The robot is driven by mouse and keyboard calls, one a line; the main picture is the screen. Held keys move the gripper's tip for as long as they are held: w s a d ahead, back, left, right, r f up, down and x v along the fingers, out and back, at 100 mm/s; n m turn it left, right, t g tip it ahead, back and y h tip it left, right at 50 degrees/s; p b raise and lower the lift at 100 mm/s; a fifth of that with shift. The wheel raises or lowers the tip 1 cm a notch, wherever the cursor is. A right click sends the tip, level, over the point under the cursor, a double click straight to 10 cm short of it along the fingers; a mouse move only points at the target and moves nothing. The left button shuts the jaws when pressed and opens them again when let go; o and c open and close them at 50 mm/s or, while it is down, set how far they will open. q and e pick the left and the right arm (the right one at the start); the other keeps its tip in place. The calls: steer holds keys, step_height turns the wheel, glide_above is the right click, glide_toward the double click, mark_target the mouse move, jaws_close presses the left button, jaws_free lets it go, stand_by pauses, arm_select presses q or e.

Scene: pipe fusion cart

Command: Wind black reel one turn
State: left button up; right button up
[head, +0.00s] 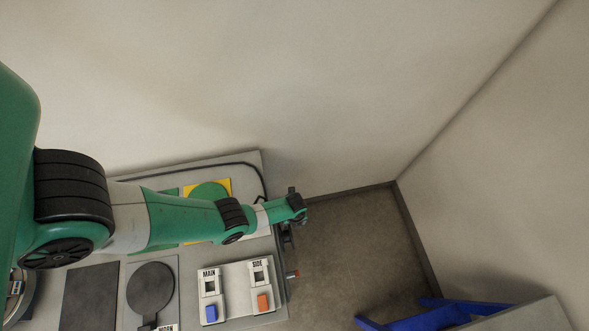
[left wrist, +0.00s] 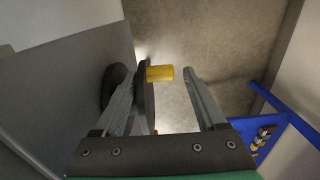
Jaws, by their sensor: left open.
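In the left wrist view a dark rounded part, likely the black reel (left wrist: 114,84), shows at the cart's side, partly hidden behind my left finger. A dark crank arm (left wrist: 148,95) stands beside that finger and carries a yellow handle (left wrist: 160,73). My left gripper (left wrist: 164,75) is open, with the yellow handle showing between its fingertips. I cannot tell whether either finger touches it. In the head view my left gripper (head: 289,238) hangs just past the cart's right edge, mostly hidden by its own wrist. The reel is not clearly visible there. My right gripper is out of view.
The grey cart top (head: 240,165) holds a panel with a blue switch (head: 210,313) and an orange switch (head: 262,302), and a dark round disc (head: 150,288). An orange-tipped peg (head: 292,274) sticks out from its right side. A blue frame (head: 405,321) stands lower right. Floor between is clear.

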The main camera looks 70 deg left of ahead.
mark_target(291, 236)
arm_select(q)
steer(key=shift+f, duration=0.2)
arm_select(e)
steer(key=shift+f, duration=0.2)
arm_select(q)
jaws_close()
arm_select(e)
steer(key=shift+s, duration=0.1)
arm_select(q)
steer(key=shift+r, duration=0.1)
steer(key=shift+d+r+y+p, duration=0.15)
steer(key=shift+y+p, duration=0.2)
steer(key=shift+y, duration=0.25)
steer(key=y, duration=0.2)
steer(key=d+y+b, duration=0.1)
steer(key=y, duration=0.1)
steer(key=d+r+t+y, duration=0.1)
steer(key=shift+y, duration=0.4)
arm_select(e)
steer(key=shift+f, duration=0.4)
arm_select(q)
steer(key=shift+r, duration=0.1)
